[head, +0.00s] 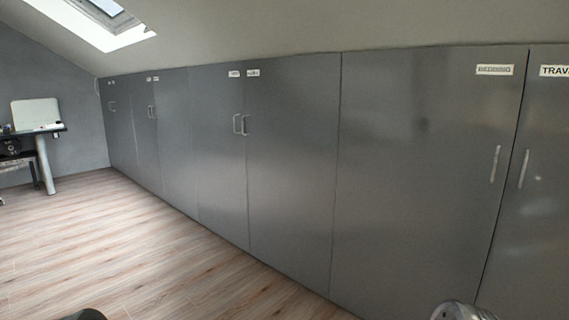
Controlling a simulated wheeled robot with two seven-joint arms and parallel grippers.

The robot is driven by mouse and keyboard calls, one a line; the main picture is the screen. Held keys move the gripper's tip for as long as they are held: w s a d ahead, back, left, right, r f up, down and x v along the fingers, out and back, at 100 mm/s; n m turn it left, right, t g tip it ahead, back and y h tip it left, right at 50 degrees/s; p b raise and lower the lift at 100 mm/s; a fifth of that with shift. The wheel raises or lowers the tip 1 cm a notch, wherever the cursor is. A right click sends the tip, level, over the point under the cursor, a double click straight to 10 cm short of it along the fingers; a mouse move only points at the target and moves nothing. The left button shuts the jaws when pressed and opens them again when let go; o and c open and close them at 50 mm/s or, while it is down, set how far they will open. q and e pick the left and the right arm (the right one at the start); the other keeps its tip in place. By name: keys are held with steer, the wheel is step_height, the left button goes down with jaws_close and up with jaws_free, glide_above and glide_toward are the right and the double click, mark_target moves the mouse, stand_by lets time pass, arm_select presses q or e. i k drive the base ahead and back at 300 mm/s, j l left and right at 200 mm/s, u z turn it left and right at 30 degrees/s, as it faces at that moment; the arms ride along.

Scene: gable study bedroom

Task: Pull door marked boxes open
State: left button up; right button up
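A long row of grey cupboard doors (290,150) runs along the low wall under the slope, and all the doors look shut. White labels sit at their top edges. The nearest door on the right has a label that seems to read BEDDING (495,70). The label at the right edge starts with TRAV (555,71). The middle pair of labels (243,73) and the farther ones (152,78) are too small to read, so I cannot tell which door is marked boxes. Neither gripper is in view.
Vertical bar handles show on the middle pair (240,125) and on the nearest doors (495,164). A desk (45,132) with a white panel (36,113) stands at the far left. The wood floor (130,245) before the cupboards is clear. A skylight (95,20) is above.

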mark_target(293, 103)
steer(key=i+j, duration=0.4)
steer(key=i, duration=0.25)
steer(key=i+j+z, duration=0.15)
steer(key=i+j, duration=0.3)
steer(key=i, duration=0.2)
